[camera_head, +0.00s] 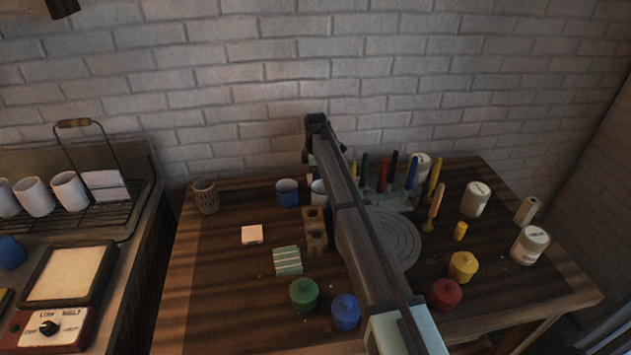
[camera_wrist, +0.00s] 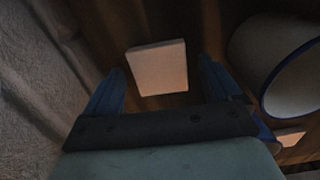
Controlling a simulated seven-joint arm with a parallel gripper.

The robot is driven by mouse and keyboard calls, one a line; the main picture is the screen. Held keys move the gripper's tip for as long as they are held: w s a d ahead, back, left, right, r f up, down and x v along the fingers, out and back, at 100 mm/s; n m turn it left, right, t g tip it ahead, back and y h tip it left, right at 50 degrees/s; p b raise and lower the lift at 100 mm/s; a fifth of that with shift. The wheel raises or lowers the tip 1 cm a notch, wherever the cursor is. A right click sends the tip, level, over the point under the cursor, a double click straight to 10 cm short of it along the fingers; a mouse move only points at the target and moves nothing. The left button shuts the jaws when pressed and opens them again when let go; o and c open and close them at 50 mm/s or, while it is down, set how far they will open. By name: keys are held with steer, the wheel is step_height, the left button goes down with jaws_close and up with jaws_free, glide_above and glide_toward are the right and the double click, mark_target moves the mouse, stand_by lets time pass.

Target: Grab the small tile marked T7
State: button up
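In the wrist view a pale square tile (camera_wrist: 158,69) lies on dark wood, between and beyond the fingertips of my gripper (camera_wrist: 161,78). The two blue fingers are spread and nothing is held; there seems to be a gap to the tile. No marking can be read on it, so I cannot tell whether it is T7. Part of another pale piece (camera_wrist: 290,138) shows at the lower right. In the head view a pale tile (camera_head: 252,235) lies on the table's left half; I cannot tell which wrist-view piece it matches.
In the wrist view a blue-rimmed cup (camera_wrist: 290,75) stands close to the right finger, and a rough pale wall runs along the left. The head view shows a blue cup (camera_head: 287,193), a holed block (camera_head: 315,236), a striped green piece (camera_head: 287,261) and paint pots (camera_head: 303,294).

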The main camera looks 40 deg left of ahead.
steer(key=c, duration=1.1)
